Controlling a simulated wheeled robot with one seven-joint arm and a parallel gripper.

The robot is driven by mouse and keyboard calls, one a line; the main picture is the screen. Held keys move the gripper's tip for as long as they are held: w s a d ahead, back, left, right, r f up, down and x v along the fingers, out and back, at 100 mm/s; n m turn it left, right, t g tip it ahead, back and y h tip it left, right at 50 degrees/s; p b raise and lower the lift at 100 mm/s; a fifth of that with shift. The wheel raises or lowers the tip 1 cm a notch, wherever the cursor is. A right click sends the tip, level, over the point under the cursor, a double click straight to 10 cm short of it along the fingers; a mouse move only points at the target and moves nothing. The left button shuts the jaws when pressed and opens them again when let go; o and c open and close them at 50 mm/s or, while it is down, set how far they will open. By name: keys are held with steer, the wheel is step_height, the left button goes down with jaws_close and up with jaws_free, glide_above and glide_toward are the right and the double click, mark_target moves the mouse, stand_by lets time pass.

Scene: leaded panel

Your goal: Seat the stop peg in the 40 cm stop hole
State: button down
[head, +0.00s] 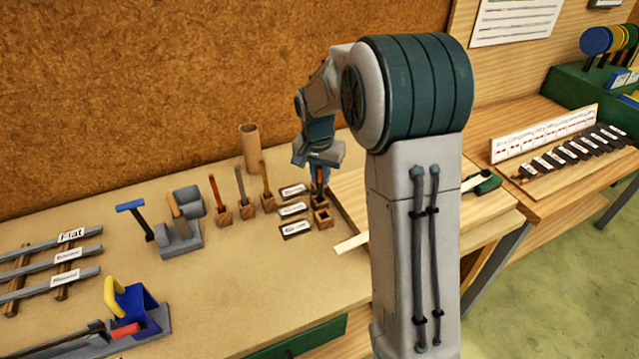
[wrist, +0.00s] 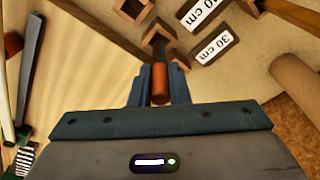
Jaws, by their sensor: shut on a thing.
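My gripper (head: 318,168) is shut on the stop peg, whose orange-brown upper end shows between the fingers in the wrist view (wrist: 160,84). The peg points down at a small square wooden stop block (head: 320,202), also in the wrist view (wrist: 152,34). Its dark lower part overlaps this block; I cannot tell how far it is in the hole. The label in line with this block (wrist: 208,12) ends in "0 cm", its first digit hard to read. The "30 cm" label (wrist: 215,45) lies beside it. A neighbouring block with an open square hole (wrist: 130,8) is nearer the bench front.
A cardboard tube (head: 250,148) and several tools upright in small blocks (head: 248,211) stand left of the labels. A raised wooden board (head: 345,190) lies right of the blocks. A grey tool holder (head: 180,240) stands farther left.

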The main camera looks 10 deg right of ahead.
mark_target(320, 181)
steer(key=shift+f, duration=1.85)
steer(key=shift+f, duration=0.1)
steer(key=c, duration=1.4)
jaws_free()
steer(key=shift+o, duration=0.2)
step_height(320, 181, up, 12)
steer(key=s, duration=0.1)
steer(key=s+n+t, duration=0.1)
steer(key=s+n, duration=0.5)
steer(key=s, duration=2)
steer(key=shift+a+n+t+y, duration=0.15)
steer(key=shift+n+t+y, duration=0.25)
steer(key=shift+s+f, duration=0.1)
